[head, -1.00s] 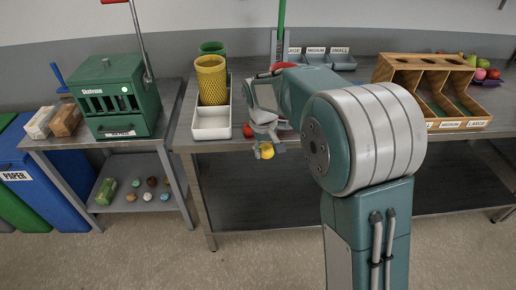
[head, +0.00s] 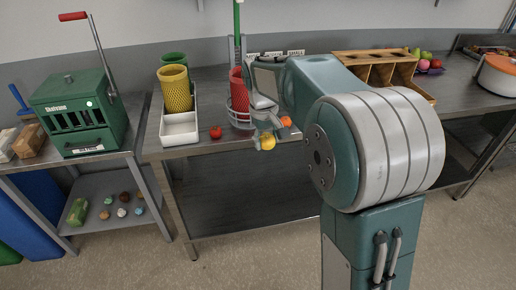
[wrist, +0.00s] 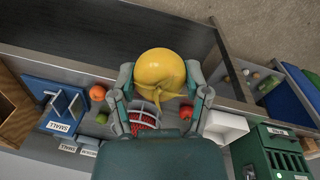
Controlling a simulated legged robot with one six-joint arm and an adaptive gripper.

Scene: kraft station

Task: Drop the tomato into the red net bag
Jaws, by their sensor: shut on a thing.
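My gripper (head: 264,135) is shut on a round yellow fruit or vegetable (wrist: 160,68) with a leafy or stem-like part; its kind is unclear. It is held beyond the table's front edge, and the yellow thing also shows in the head view (head: 267,143). A red tomato (head: 215,132) lies on the table, left of the red net bag (head: 237,90), and apart from my gripper. The red net bag stands upright behind my gripper, partly hidden by the arm. In the wrist view the net (wrist: 144,122) shows inside a wire holder below the fingers.
An orange (head: 286,121) lies right of my gripper. A wooden divided rack (head: 375,70) stands at the back right. A green slicer box (head: 80,112) is on the left table.

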